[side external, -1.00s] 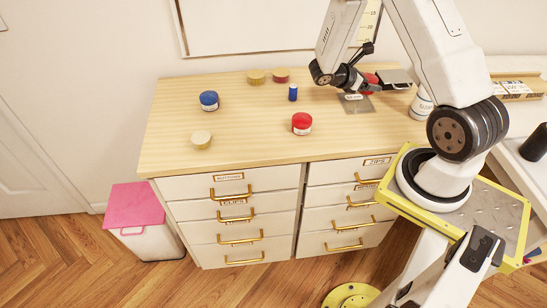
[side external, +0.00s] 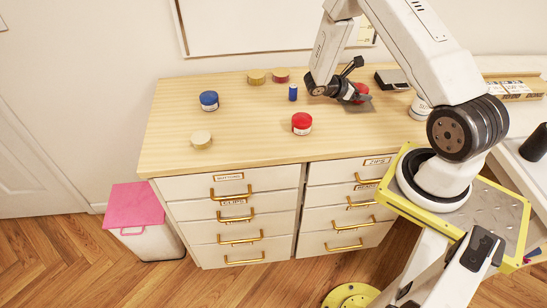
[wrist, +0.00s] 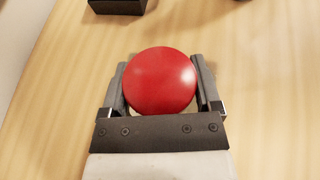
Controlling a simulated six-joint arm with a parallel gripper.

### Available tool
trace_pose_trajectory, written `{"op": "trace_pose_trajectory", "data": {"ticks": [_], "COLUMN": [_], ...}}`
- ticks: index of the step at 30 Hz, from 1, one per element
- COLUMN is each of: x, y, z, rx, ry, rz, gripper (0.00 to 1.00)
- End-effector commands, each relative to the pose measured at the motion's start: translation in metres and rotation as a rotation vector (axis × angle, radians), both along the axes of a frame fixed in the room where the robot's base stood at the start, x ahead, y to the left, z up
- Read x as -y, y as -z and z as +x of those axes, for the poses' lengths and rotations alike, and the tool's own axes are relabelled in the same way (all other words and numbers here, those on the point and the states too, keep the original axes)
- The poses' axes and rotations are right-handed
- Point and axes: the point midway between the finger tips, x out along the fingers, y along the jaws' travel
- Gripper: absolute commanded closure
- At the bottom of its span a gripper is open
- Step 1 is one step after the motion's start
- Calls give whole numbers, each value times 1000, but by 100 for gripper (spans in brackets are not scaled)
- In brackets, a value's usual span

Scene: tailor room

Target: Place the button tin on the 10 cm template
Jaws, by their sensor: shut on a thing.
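My gripper (side external: 356,93) is shut on a red-lidded tin (side external: 362,89), low over the right part of the wooden tabletop. In the wrist view the round red lid (wrist: 160,80) sits between the two fingers of my gripper (wrist: 161,85). Its label is not visible, so I cannot read whether it is the button tin. A flat grey plate (side external: 364,107), seemingly the 10 cm template, lies below and partly behind my gripper; its label is hidden now. I cannot tell whether the tin touches the plate.
Another red tin (side external: 301,124), a blue tin (side external: 208,101) and a small blue cylinder (side external: 293,92) stand to the left. Pale, yellow and dark red round pieces are spread there too. A black box (side external: 391,79) and a white bottle (side external: 420,108) stand to the right.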

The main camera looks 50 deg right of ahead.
Motion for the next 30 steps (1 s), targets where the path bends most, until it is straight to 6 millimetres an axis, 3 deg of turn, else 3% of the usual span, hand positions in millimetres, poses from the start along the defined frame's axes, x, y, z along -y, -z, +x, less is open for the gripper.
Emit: {"op": "trace_pose_trajectory", "data": {"ticks": [4,17,18,19,20,30], "x": [0,0,0,0,0,0], "y": [9,12,12,12,12,11], "z": [0,0,0,0,0,0], "rx": [0,1,2,2,2,2], "ry": [0,-1,0,0,0,-1], "rz": [0,-1,0,0,0,0], "gripper": [83,83,16,6,0,0]}}
